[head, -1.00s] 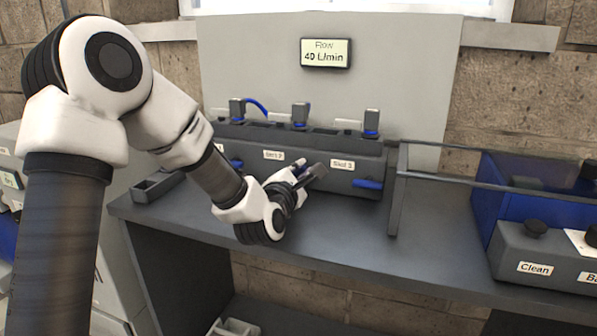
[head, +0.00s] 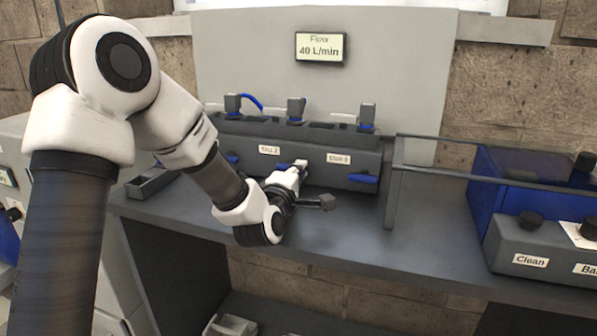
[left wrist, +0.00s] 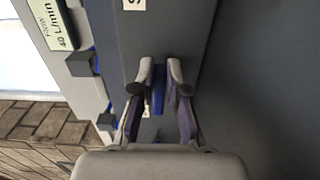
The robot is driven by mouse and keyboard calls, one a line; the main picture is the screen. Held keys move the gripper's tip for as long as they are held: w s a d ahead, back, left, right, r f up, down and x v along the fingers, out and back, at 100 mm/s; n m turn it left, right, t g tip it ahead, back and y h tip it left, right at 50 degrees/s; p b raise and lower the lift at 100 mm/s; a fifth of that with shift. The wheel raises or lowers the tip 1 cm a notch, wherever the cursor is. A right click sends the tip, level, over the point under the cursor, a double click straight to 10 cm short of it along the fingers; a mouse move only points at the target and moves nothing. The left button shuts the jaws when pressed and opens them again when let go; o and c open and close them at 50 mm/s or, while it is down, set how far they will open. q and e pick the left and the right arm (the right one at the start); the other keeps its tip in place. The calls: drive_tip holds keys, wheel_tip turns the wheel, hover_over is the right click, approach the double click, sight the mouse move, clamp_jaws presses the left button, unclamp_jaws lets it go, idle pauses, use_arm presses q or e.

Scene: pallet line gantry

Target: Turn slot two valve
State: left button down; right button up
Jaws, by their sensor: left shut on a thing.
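The slot two valve has a blue handle (head: 285,166) on the front of a grey valve block, below the "Slot 2" label (head: 269,150). My left gripper (head: 299,168) is at this handle and hides part of it. In the left wrist view the handle (left wrist: 158,93) lies between the two fingers of the left gripper (left wrist: 160,76), which are shut on it. The handle's exact angle is hard to tell. The display (head: 320,46) above reads "Flow 40 L/min". My right gripper is not in view.
The slot three handle (head: 363,178) is close by on the right, and another blue handle (head: 232,158) is on the left. A rail frame (head: 391,185) stands right of the block. A grey "Clean" box (head: 530,240) sits further right. The bench front (head: 345,225) is clear.

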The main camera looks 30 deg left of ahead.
use_arm(q)
drive_tip(key=shift+f, duration=0.15)
drive_tip(key=c, duration=1.2)
unclamp_jaws()
drive_tip(key=shift+s, duration=0.1)
drive_tip(key=v, duration=0.7)
drive_tip(key=shift+s+d, duration=0.15)
